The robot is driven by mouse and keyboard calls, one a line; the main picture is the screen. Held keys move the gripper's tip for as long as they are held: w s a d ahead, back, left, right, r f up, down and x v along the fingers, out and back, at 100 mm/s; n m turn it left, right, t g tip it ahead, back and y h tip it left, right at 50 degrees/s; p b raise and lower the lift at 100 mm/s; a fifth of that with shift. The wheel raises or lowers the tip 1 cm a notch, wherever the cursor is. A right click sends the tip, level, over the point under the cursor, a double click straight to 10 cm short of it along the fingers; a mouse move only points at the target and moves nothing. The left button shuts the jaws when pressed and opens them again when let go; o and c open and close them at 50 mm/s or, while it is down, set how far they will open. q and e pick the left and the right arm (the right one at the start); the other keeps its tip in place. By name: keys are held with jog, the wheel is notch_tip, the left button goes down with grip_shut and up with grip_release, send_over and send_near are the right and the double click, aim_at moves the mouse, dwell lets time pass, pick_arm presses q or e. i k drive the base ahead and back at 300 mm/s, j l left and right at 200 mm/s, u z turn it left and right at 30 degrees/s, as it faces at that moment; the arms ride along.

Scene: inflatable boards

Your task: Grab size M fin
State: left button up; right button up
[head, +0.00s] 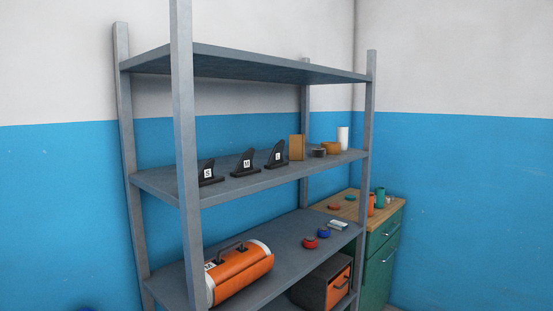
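The size M fin (246,162) is black with a white label marked M. It stands upright on the middle shelf (240,187) of a grey metal rack, between two similar black fins. The fin to its left (208,174) is marked S. The fin to its right (277,158) has a white label that looks like L. The M fin is in plain view, with nothing in front of it. Neither of my grippers shows in the head view.
A rack post (185,150) stands just left of the S fin. Right of the fins are a wooden block (297,147), small containers and a white cylinder (343,138). An orange case (240,274) lies on the shelf below. A green cabinet (382,255) stands behind on the right.

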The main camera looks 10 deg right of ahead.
aim_at(244, 167)
jog(key=i+j, duration=0.1)
jog(key=i, duration=0.8)
jog(key=l+z, duration=0.05)
